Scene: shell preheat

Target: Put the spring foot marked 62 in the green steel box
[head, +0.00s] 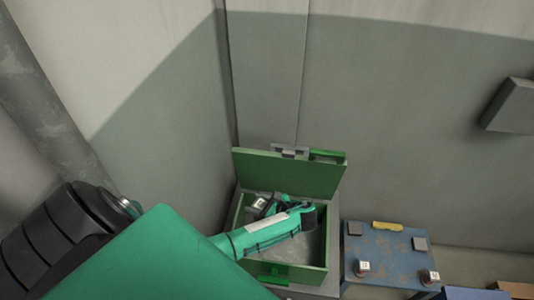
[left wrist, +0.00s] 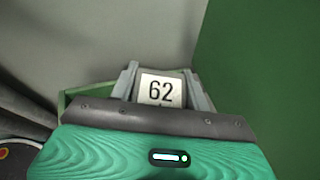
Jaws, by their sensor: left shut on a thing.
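The spring foot marked 62 (left wrist: 161,90) shows its white number plate between the fingers of my left gripper (left wrist: 162,88) in the left wrist view. In the head view my left gripper (head: 262,203) reaches into the opening of the green steel box (head: 297,274), near its back left part, and is shut on the foot. The box's lid (head: 290,174) stands open at the back. The foot's lower part is hidden, so I cannot tell whether it touches the box floor. My right gripper is not in view.
A worn blue surface (head: 388,251) right of the box carries grey blocks (head: 354,228), a yellow piece (head: 387,226) and two labelled feet (head: 362,268). A wall stands close behind and left of the box. Grey box floor (head: 312,246) shows bare at right.

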